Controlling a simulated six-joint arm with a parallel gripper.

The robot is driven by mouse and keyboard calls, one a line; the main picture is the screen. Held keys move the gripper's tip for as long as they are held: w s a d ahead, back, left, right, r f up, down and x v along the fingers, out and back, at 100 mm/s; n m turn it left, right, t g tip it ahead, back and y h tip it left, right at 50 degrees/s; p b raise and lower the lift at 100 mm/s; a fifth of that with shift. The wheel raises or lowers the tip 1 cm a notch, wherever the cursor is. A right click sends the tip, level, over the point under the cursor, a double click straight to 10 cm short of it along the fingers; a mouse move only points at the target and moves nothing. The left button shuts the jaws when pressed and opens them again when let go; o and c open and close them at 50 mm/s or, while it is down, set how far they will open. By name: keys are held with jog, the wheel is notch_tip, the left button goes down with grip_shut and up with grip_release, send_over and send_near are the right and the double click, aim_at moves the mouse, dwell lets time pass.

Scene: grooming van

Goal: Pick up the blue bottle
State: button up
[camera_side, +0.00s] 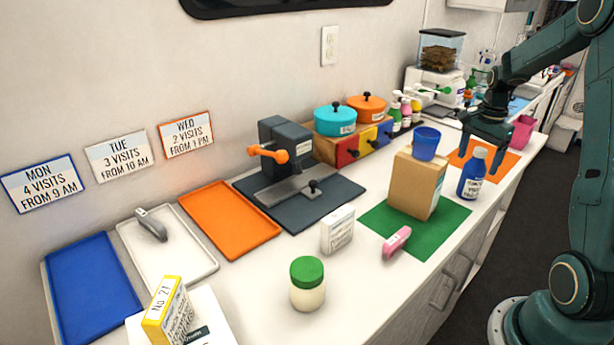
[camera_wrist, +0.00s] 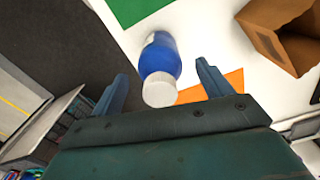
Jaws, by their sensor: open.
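The blue bottle (camera_side: 472,174) stands upright on the white counter near its front edge, with a label on its side and a cap on top. In the wrist view the blue bottle (camera_wrist: 160,58) shows with its white cap (camera_wrist: 159,90) toward me, lying between the lines of my two fingers. My gripper (camera_side: 490,142) is open and empty, pointing down above and slightly behind the bottle in the side view. In the wrist view my gripper (camera_wrist: 164,84) has one finger on each side of the cap. I cannot tell whether either finger touches the bottle.
A cardboard box (camera_side: 416,185) with a blue cup (camera_side: 427,143) on it stands on a green mat (camera_side: 376,222) to the bottle's left. An orange mat (camera_side: 507,164) and pink cup (camera_side: 522,132) are at its right. Drawers and floor lie beyond the counter edge.

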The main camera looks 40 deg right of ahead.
jog(key=shift+f, duration=0.5)
jog(key=shift+c, duration=0.5)
jog(key=c, duration=1.5)
